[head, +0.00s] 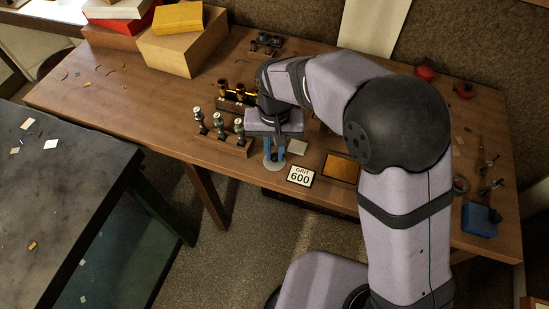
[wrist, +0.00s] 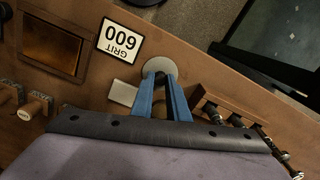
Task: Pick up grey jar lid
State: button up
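The grey jar lid (wrist: 160,63) is a flat round disc lying on the wooden bench near its front edge. It also shows in the head view (head: 274,167), below my fingers. My gripper (wrist: 160,77) points down over it, with two blue fingers apart and a gap between them; it also shows in the head view (head: 275,160). The fingertips are at the lid and cover part of it. A small dark patch shows between the tips; I cannot tell whether it is a knob or shadow, or whether the fingers touch the lid.
A "GRIT 600" card (head: 300,175) lies close by on the right in the head view. A small pale plate (wrist: 123,92) lies beside the lid. A wooden rack (head: 226,144) with metal pieces stands at left. An orange-brown tray (head: 341,168) lies further right.

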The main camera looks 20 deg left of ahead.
grip_shut()
jog(key=shift+r, duration=0.15)
